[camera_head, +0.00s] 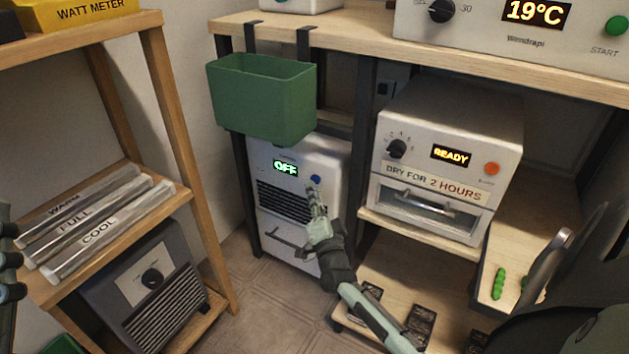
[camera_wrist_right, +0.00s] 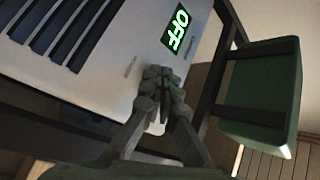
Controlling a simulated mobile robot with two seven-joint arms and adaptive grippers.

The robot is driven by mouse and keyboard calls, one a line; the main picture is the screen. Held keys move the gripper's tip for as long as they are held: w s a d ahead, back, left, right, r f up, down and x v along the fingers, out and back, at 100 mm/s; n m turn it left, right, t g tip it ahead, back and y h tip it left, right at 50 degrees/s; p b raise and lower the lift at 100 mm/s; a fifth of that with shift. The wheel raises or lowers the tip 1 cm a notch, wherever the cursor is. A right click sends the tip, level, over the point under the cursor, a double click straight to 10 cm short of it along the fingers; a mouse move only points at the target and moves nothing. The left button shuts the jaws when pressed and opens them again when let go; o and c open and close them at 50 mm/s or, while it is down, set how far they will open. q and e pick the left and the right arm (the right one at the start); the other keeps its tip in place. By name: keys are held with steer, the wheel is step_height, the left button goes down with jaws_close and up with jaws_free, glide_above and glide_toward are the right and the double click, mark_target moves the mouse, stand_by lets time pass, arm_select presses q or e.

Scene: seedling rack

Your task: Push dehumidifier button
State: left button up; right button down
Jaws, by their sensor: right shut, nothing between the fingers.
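The dehumidifier (camera_head: 330,160) is a white unit low under the rack, with a dark louvred grille. Its display (camera_head: 285,168) reads OFF in green; it also shows in the right wrist view (camera_wrist_right: 176,29). A small blue button (camera_head: 316,179) sits right of the display. My right gripper (camera_head: 314,192) is shut and empty, its tips just below the button in the head view; touching or apart I cannot tell. In the right wrist view the fingertips (camera_wrist_right: 165,78) lie over the white front and the button is hidden. My left gripper (camera_head: 9,262) shows only partly at the left edge.
A green bin (camera_head: 262,95) hangs from the rack just above the dehumidifier. A white dryer (camera_head: 450,110) reading READY stands to the right. A wooden shelf (camera_head: 185,110) with labelled tubes (camera_head: 95,220) and a grey heater-like box (camera_head: 150,290) is at the left.

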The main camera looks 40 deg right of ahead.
steer(key=shift+w+d, duration=0.15)
steer(key=shift+d, duration=0.2)
steer(key=shift+r, duration=0.1)
steer(key=shift+a, duration=0.35)
steer(key=shift+s, duration=0.2)
steer(key=shift+a, duration=0.1)
steer(key=shift+s+a+p, duration=0.4)
steer(key=shift+a, duration=0.5)
steer(key=shift+s+a+p, duration=0.35)
steer(key=shift+a+p, duration=0.05)
steer(key=shift+a, duration=0.5)
steer(key=shift+s+a+p, duration=0.4)
steer(key=shift+a, duration=0.5)
